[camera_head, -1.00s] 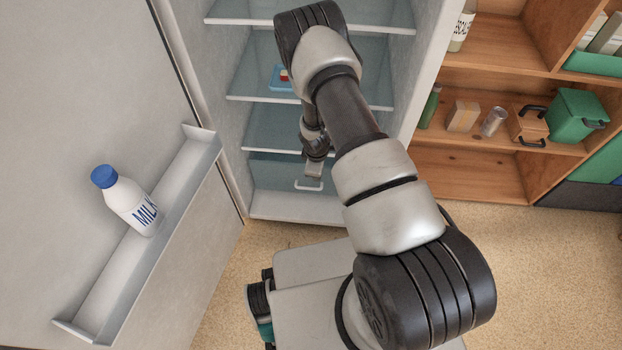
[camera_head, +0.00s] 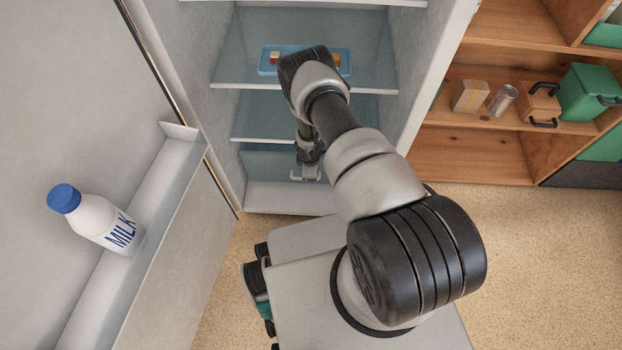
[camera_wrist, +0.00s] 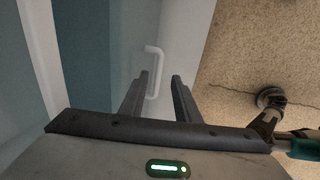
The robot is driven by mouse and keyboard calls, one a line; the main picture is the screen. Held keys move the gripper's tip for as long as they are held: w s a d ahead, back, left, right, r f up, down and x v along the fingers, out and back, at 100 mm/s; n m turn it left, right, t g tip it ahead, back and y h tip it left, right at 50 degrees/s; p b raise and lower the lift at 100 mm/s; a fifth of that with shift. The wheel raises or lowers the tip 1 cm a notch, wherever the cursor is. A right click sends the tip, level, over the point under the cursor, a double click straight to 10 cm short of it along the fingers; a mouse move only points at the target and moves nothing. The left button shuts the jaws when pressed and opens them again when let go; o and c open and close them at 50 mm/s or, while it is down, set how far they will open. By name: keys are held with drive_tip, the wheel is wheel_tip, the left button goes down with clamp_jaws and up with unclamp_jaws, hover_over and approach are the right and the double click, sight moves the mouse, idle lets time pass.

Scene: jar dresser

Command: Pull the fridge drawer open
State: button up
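The fridge drawer (camera_head: 262,163) is the bluish bottom compartment of the open fridge and looks shut. Its white handle (camera_wrist: 158,62) stands out from the drawer front in the wrist view. My gripper (camera_wrist: 160,77) is open, with its two dark fingers pointing at the handle. The handle bar appears between the fingertips, with a gap to the right finger; I cannot tell whether the left finger touches it. In the head view my gripper (camera_head: 306,168) is low at the drawer front and covers part of the handle.
The fridge door (camera_head: 170,265) stands open at left with a milk bottle (camera_head: 98,222) on its shelf. A blue tray (camera_head: 267,66) sits on a fridge shelf above. A wooden shelf unit (camera_head: 465,155) stands at right. Bare floor (camera_head: 530,260) lies in front of it.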

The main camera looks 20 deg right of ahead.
drive_tip(key=f, duration=0.2)
drive_tip(key=w+f+b, duration=0.1)
drive_tip(key=f, duration=0.1)
drive_tip(key=f+b, duration=0.1)
drive_tip(key=f, duration=0.1)
drive_tip(key=shift+w+d+f, duration=0.15)
drive_tip(key=shift+d+f, duration=0.1)
drive_tip(key=shift+f, duration=0.1)
clamp_jaws()
